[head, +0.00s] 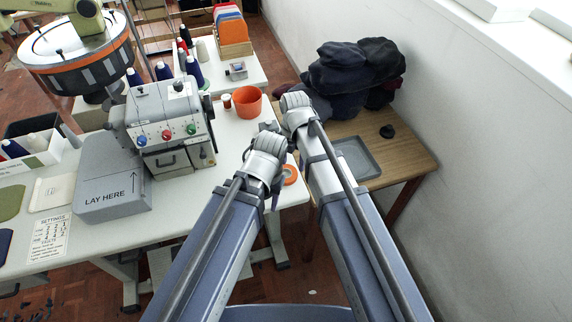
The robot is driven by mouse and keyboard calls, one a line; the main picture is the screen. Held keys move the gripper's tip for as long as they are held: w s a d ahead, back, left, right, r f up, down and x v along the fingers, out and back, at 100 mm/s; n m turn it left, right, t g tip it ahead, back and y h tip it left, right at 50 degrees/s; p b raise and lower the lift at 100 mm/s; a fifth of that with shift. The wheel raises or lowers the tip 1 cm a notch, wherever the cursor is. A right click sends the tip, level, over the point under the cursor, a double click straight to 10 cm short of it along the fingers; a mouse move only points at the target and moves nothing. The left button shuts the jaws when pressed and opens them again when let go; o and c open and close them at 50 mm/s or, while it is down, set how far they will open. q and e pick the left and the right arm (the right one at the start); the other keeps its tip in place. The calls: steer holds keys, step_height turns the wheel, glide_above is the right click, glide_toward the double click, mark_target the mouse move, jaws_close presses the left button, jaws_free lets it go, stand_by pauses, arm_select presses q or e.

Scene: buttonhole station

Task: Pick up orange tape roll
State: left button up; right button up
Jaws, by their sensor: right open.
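The orange tape roll (290,174) lies flat near the right end of the white table, showing in the gap between my two arms. Part of it is covered by my left arm. My right gripper (279,133) is a small dark shape beside the right arm's pale end joint, beyond the roll in the picture. It is open, apart from the roll, and I see nothing in it. My left arm ends in a pale joint just left of the roll. Its gripper is mostly hidden, and its jaws cannot be made out.
An orange pot (248,101) and a small orange-brown jar (226,101) stand behind the arms. A sewing machine (168,125) with thread cones is at left. A wooden table (408,160) at right holds a grey tray (356,158) and dark cloth (352,70), near the wall.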

mark_target(294, 176)
steer(key=shift+w, duration=0.1)
steer(key=shift+f+b, duration=0.45)
steer(key=shift+b, duration=0.15)
steer(key=shift+f+b, duration=0.75)
steer(key=shift+f, duration=0.05)
steer(key=shift+f, duration=0.1)
steer(key=f+b, duration=0.5)
steer(key=shift+w+d+f, duration=0.1)
steer(key=shift+w+d, duration=0.1)
steer(key=shift+c, duration=0.4)
jaws_close()
